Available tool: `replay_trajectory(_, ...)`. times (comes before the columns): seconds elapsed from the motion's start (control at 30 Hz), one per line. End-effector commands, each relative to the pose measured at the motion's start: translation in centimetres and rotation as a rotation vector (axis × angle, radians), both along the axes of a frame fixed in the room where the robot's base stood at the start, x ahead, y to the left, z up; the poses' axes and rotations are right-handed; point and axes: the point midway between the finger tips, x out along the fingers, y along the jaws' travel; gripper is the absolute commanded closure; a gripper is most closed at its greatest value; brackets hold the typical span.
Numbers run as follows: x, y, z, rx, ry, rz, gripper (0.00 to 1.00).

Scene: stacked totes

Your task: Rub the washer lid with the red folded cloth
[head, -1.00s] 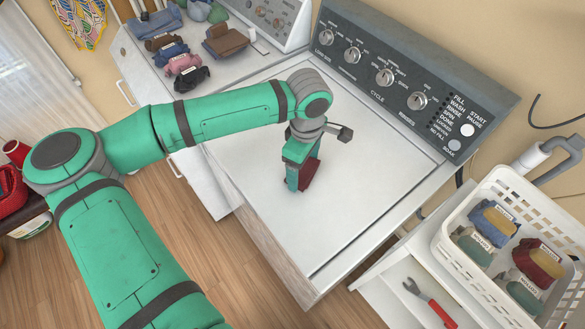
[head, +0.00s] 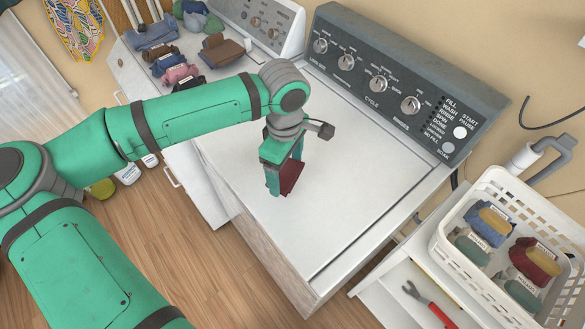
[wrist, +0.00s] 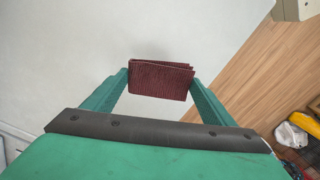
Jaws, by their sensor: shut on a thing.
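The red folded cloth (head: 291,178) is dark red and held between the fingers of my gripper (head: 281,180). In the wrist view the cloth (wrist: 161,80) spans the gap between the two teal fingertips of my gripper (wrist: 160,85). The washer lid (head: 350,190) is a broad white panel below the control panel. My gripper points down over the left part of the lid, near its front left edge. I cannot tell whether the cloth's lower edge touches the lid. My arm hides the lid's upper left corner.
The control panel (head: 400,80) with knobs rises behind the lid. A white basket (head: 450,235) of labelled cloth bundles stands at the right, above a red-handled tool (head: 440,313). Several folded cloths lie on the neighbouring machine (head: 215,85). The lid's middle and right are clear.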

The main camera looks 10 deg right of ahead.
Motion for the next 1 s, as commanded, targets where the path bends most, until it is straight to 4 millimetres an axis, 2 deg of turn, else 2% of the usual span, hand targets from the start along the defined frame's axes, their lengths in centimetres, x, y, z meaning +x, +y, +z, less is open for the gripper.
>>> replay_trajectory(0.2, 0.0, -0.8, 2.0, 0.0, -0.001, -0.015, 0.43)
replay_trajectory(0.37, -0.1, -1.1, 2.9, -0.001, -0.001, -0.021, 0.43)
replay_trajectory(1.0, -0.1, -1.0, 3.0, -0.001, 0.001, -0.018, 0.43)
